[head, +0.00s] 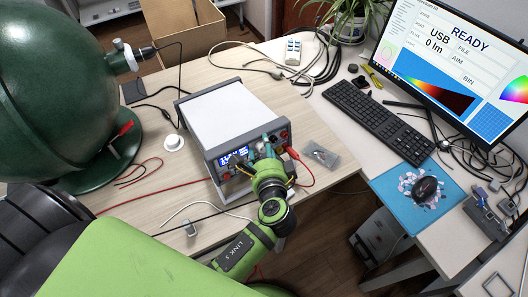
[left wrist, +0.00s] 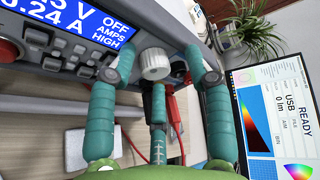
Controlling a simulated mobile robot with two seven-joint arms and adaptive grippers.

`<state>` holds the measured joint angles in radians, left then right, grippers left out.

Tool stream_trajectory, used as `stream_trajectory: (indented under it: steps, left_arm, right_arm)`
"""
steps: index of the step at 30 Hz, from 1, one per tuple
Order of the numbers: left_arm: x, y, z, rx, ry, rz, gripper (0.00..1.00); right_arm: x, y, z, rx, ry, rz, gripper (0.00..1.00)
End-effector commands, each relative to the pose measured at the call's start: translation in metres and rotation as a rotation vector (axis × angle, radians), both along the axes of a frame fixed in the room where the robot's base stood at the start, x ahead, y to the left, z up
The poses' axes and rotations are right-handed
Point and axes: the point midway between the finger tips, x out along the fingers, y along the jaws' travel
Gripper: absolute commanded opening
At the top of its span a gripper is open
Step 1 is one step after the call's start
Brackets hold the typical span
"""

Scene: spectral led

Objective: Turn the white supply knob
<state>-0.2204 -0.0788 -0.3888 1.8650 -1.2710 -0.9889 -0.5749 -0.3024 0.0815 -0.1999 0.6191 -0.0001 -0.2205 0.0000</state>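The power supply (head: 222,112) is a white-topped box with a grey front on the bench; its lit blue display (left wrist: 65,22) shows "OFF", "AMPS" and "HIGH" in the left wrist view. The white knob (left wrist: 155,63) sits on its front panel. My left gripper (head: 266,148) is at the panel's right part and hides the knob in the head view. In the left wrist view its teal fingers (left wrist: 163,70) stand open on either side of the knob, with visible gaps. Another teal piece shows below the knob. My right gripper is not in view.
Red leads (head: 297,157) plug in beside the knob, close to my left gripper. A large green sphere (head: 50,85) stands at left. A keyboard (head: 378,122), blue mouse mat (head: 390,205) and monitor (head: 455,60) are at right. A small clear bag (head: 320,154) lies near the supply.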

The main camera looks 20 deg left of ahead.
Motion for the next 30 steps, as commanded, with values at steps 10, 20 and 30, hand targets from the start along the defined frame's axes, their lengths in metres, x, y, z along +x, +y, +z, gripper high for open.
stream_trajectory:
  steps: [10, 20, 30]
  left_arm:
    - [-0.007, -0.005, -0.002, -0.004, 0.010, -0.002, 0.52]
    - [-0.058, -0.036, 0.017, -0.006, 0.012, -0.002, 0.52]
    - [-0.095, -0.059, 0.033, -0.004, 0.007, -0.001, 0.52]
  right_arm:
    - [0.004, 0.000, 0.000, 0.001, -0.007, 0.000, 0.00]
    - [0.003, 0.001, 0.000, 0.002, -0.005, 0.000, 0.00]
    - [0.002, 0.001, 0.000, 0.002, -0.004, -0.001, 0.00]
